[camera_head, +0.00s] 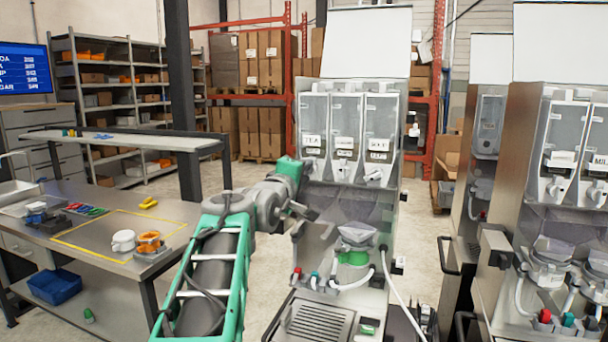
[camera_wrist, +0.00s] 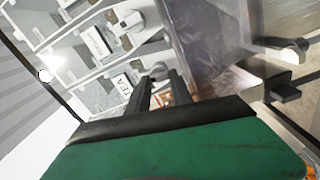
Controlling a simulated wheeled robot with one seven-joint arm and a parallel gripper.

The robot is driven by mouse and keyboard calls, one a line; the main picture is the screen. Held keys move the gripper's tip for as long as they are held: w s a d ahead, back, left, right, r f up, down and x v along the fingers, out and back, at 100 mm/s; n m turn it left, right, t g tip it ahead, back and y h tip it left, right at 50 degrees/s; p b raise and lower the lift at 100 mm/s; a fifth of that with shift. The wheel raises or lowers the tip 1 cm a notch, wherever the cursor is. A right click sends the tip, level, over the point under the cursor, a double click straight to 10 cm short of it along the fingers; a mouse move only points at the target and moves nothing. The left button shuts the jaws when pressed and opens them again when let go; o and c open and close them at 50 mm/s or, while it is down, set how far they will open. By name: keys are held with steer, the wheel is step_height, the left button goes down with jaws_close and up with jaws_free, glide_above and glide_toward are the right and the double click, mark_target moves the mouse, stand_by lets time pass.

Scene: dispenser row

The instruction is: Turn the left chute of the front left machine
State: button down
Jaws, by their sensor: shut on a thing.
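The front left machine (camera_head: 346,105) stands in the middle of the head view, with three clear canisters in a row. Its middle chute (camera_head: 343,171) and right chute (camera_head: 373,176) show below their canisters. My green gripper (camera_head: 305,171) reaches in from the left at the left canister's foot and mostly covers the left chute there. In the wrist view, the two dark fingers of my gripper (camera_wrist: 161,82) are shut on the pale left chute (camera_wrist: 157,70). The middle chute (camera_wrist: 132,20) shows above it, apart from the fingers.
A steel counter (camera_head: 95,268) with a white pot and an orange-topped jar stands at the left. More machines (camera_head: 520,190) stand close on the right. A green funnel part (camera_head: 354,257) and hoses sit below the canisters. Shelves and stacked boxes (camera_head: 262,60) stand behind.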

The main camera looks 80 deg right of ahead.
steer(key=shift+n, duration=1.1)
steer(key=c, duration=1.1)
jaws_free()
steer(key=shift+f, duration=0.1)
